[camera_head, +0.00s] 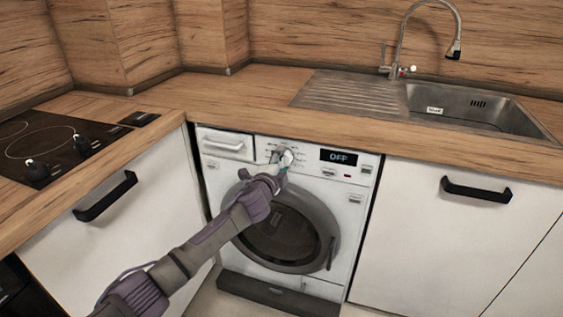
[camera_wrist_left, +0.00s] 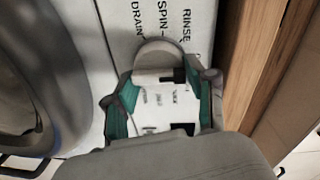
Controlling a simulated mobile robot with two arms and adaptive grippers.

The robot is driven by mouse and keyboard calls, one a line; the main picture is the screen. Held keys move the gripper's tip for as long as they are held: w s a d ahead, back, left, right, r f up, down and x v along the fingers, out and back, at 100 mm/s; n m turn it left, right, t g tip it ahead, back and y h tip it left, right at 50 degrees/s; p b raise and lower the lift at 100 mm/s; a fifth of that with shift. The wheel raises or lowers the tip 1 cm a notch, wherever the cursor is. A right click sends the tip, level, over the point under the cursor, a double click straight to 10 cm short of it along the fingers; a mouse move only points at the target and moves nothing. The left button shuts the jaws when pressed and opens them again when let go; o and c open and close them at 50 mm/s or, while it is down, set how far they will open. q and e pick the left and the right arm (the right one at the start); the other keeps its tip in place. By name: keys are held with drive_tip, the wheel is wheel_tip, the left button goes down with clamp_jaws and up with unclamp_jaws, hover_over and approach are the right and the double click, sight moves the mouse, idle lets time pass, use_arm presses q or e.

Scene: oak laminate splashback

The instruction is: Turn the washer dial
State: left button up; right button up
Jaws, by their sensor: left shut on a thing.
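The white washer (camera_head: 345,205) stands under the wooden worktop, with its round grey door shut. Its small display reads OFF. The washer dial (camera_head: 287,157) sits on the upper panel, left of the display, with printed marks around it. In the left wrist view the round dial (camera_wrist_left: 160,50) lies at the tips of my left gripper, below the words RINSE, SPIN and DRAIN. My left gripper (camera_head: 279,162) is shut on the dial, with its green-lined fingers (camera_wrist_left: 160,98) on either side. The dial's pointer position is not clear. My right gripper is not in view.
The worktop edge (camera_head: 300,131) runs just above the washer panel. Cabinets with black handles (camera_head: 105,197) flank the washer. A sink (camera_head: 480,110) with a tap is at the right, and a hob (camera_head: 55,150) at the left.

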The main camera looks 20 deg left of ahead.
use_arm(q)
drive_tip(key=shift+r, duration=0.15)
drive_tip(key=o, duration=1.2)
drive_tip(key=shift+c, duration=0.2)
drive_tip(key=shift+s, duration=0.3)
drive_tip(key=s, duration=1.1)
drive_tip(key=shift+s+a+r, duration=0.15)
drive_tip(key=shift+a+r, duration=0.15)
